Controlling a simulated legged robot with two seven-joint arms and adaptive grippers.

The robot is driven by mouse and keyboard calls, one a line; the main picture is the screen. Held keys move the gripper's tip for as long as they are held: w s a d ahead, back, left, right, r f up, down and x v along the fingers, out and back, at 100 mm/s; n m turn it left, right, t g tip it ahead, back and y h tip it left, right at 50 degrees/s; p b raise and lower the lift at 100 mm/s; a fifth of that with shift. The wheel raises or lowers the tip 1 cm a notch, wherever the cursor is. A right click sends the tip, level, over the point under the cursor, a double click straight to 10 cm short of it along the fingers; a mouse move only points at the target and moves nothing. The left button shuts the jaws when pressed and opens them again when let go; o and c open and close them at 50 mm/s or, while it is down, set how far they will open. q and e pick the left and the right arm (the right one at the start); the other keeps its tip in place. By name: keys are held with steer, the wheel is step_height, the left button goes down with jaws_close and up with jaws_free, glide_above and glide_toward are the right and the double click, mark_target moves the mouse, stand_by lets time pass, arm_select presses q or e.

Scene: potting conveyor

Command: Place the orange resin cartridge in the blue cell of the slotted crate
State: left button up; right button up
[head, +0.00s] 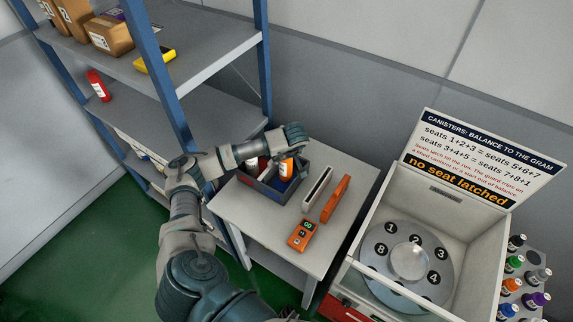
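The orange cartridge (286,168) stands roughly upright at the right part of the dark slotted crate (262,190) on the grey table. Blue cell surface (282,186) shows just below and around it; its lower end is hidden, so I cannot tell whether it rests on the cell floor. My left gripper (295,138) is directly above the cartridge, close to its top. The fingers are seen from behind and the view does not show whether they grip it. My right gripper is not in view.
A red and white cartridge (252,164) sits in the crate's left part. Shelving (200,70) stands behind left; a numbered rotor (408,262) stands right.

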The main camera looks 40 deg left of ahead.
arm_select(q)
steer(key=f, duration=0.2)
steer(key=a+f, duration=0.1)
steer(key=f, duration=0.1)
steer(key=shift+f, duration=0.1)
steer(key=shift+d, duration=0.2)
steer(key=o, duration=1.5)
steer(key=shift+w+d, duration=0.15)
steer(key=shift+d, duration=0.25)
steer(key=shift+a, duration=0.1)
steer(key=shift+a+r, duration=0.2)
steer(key=shift+r, duration=0.15)
steer(key=w+v, duration=0.1)
steer(key=v, duration=0.3)
step_height(320, 180, up, 7)
glide_above(285, 164)
steer(key=d, duration=0.2)
steer(key=shift+w+b, duration=0.2)
steer(key=shift+b, duration=0.2)
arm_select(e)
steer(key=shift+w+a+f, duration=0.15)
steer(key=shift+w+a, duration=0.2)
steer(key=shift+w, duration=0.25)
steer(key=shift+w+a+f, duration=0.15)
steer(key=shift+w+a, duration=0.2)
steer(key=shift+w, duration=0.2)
